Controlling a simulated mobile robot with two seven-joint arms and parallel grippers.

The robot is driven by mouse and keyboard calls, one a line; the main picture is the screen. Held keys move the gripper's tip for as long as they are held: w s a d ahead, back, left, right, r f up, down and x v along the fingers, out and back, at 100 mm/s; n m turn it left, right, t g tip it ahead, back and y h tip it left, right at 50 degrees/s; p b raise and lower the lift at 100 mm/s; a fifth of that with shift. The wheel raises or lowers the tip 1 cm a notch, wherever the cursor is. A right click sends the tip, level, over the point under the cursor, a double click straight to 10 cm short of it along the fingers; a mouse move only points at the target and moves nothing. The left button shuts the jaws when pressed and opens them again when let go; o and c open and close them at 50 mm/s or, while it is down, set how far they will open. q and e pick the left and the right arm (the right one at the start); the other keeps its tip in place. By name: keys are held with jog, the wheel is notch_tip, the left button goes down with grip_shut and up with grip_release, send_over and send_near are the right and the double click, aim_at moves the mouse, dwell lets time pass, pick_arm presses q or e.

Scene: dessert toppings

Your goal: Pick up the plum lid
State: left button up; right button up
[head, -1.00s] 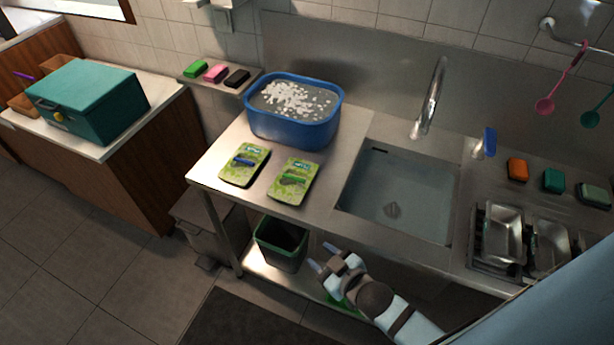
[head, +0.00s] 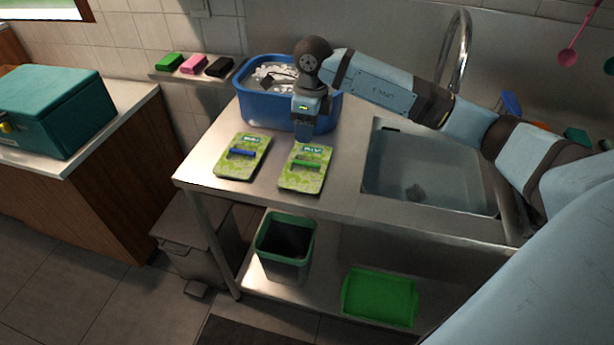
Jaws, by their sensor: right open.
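I cannot make out a plum lid in the head view. My right gripper (head: 304,127) points down over the counter, in front of the blue tub (head: 265,107) and just behind the right green packet (head: 312,181). It is open, and I see nothing held in it. The gripper and wrist hide part of the tub, which holds white pieces. The left green packet (head: 230,167) lies beside the other one; one has a blue clip-like piece, the other a green one. My left gripper is out of view.
The sink (head: 400,170) and tap (head: 458,45) are at the right, partly behind my right arm. A teal box (head: 70,115) stands on the left counter. Green, pink and black blocks (head: 193,64) lie on a wall shelf. Below are a bin (head: 285,240) and a green tray (head: 380,297).

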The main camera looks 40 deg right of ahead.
aim_at(312, 163)
jog(key=shift+h, duration=0.6)
jog(key=f, duration=0.4)
jog(key=d+f, duration=0.1)
jog(key=f, duration=0.3)
jog(key=d+f, duration=0.1)
jog(key=f, duration=0.3)
jog(key=shift+w+f+p, duration=0.3)
jog(key=shift+w+f, duration=0.1)
grip_shut()
